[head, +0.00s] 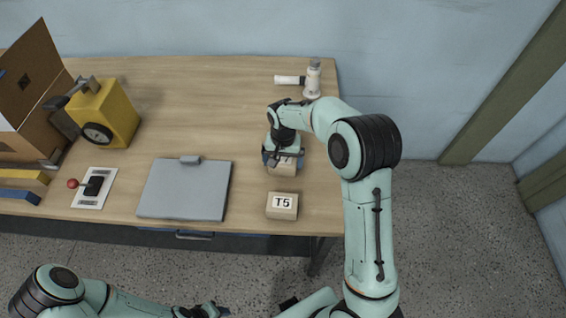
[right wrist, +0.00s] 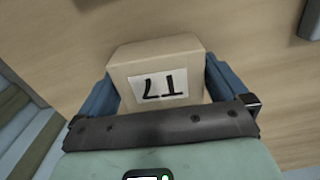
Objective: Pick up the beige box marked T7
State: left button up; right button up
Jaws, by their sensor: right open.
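The beige box marked T7 (head: 283,169) stands on the table near its right side, partly hidden by my right gripper (head: 283,158). In the right wrist view the box (right wrist: 157,58) shows its white T7 label upside down, and it sits between the two blue fingers of my right gripper (right wrist: 160,92). The fingers are open, one on each side of the box; I cannot tell whether they touch it. My left gripper (head: 203,311) is low at the bottom edge of the head view, over the floor, and its fingers are too cut off to read.
A similar beige box marked T5 (head: 282,206) stands at the table's front edge. A white bottle (head: 313,80) and a white cylinder (head: 289,80) are at the back right. The table's middle is clear.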

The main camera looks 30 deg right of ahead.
jog(key=c, duration=0.8)
jog(key=shift+r, duration=0.15)
